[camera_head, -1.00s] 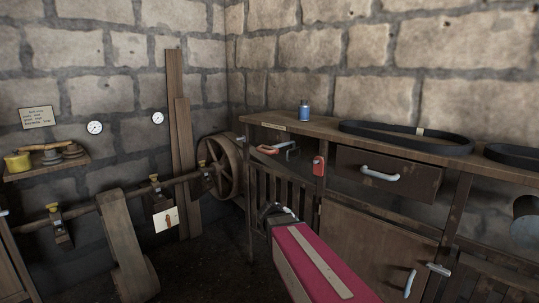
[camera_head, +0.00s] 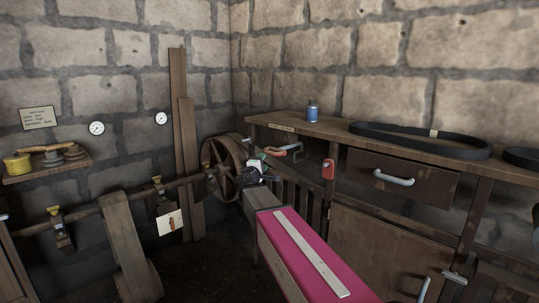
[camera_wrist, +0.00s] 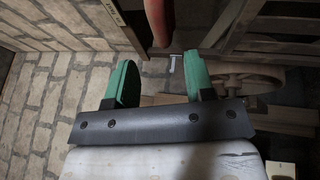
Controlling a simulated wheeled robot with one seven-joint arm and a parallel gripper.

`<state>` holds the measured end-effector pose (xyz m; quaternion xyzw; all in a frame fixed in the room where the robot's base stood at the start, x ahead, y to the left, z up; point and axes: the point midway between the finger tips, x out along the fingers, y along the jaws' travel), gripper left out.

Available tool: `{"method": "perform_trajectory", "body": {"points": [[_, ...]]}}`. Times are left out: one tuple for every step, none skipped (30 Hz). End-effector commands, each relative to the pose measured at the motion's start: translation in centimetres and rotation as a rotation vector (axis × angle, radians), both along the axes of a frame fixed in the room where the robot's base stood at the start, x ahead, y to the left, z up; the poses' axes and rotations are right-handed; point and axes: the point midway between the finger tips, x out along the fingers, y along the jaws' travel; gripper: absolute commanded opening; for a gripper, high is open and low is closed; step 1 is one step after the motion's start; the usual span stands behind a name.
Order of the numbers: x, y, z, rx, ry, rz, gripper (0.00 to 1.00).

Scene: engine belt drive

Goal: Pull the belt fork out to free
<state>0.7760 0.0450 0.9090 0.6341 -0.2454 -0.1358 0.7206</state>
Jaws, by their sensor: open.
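The belt fork appears to be the red-orange handled bar (camera_head: 274,152) at the left end of the workbench, just under its top. A red handle end (camera_wrist: 157,18) shows at the top of the wrist view, beyond and roughly between the fingertips. My gripper (camera_head: 256,167) is just below and left of the handle in the head view. In the wrist view my gripper (camera_wrist: 160,62) has its two green fingers wide apart, with nothing held between them. No contact with the handle is visible.
The workbench (camera_head: 400,143) carries a blue bottle (camera_head: 313,114) and a black belt (camera_head: 425,140). A red piece (camera_head: 328,169) hangs on its front beside a drawer (camera_head: 400,180). A spoked wheel (camera_head: 222,168) on a shaft stands left of my gripper.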

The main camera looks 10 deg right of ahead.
Motion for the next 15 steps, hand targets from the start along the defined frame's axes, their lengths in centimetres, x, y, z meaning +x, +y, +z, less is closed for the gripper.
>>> {"method": "perform_trajectory", "body": {"points": [[0.9, -0.4, 0.1, 0.000, 0.000, -0.002, 0.49], [1.3, -0.7, 0.2, 0.000, 0.000, -0.003, 0.49], [1.8, -1.0, 0.3, 0.000, 0.000, -0.002, 0.49], [2.3, -1.2, 0.4, 0.001, 0.001, -0.002, 0.49], [2.7, -1.4, 0.5, 0.001, 0.001, -0.001, 0.49], [3.4, -1.9, 0.6, 0.001, 0.001, -0.002, 0.49], [3.8, -2.2, 0.7, 0.001, 0.000, -0.003, 0.49], [4.3, -2.5, 0.8, 0.001, 0.000, -0.003, 0.49], [4.9, -2.8, 0.9, 0.001, 0.000, -0.003, 0.49], [5.4, -3.0, 1.0, 0.001, 0.001, -0.002, 0.49], [5.8, -3.3, 1.1, 0.001, 0.001, -0.002, 0.49], [6.3, -3.6, 1.3, 0.001, 0.001, -0.002, 0.49], [6.6, -3.9, 1.3, 0.001, 0.001, -0.002, 0.49], [6.9, -4.0, 1.4, 0.001, 0.000, -0.003, 0.49], [7.1, -4.3, 1.5, 0.002, 0.000, -0.003, 0.49]]}}
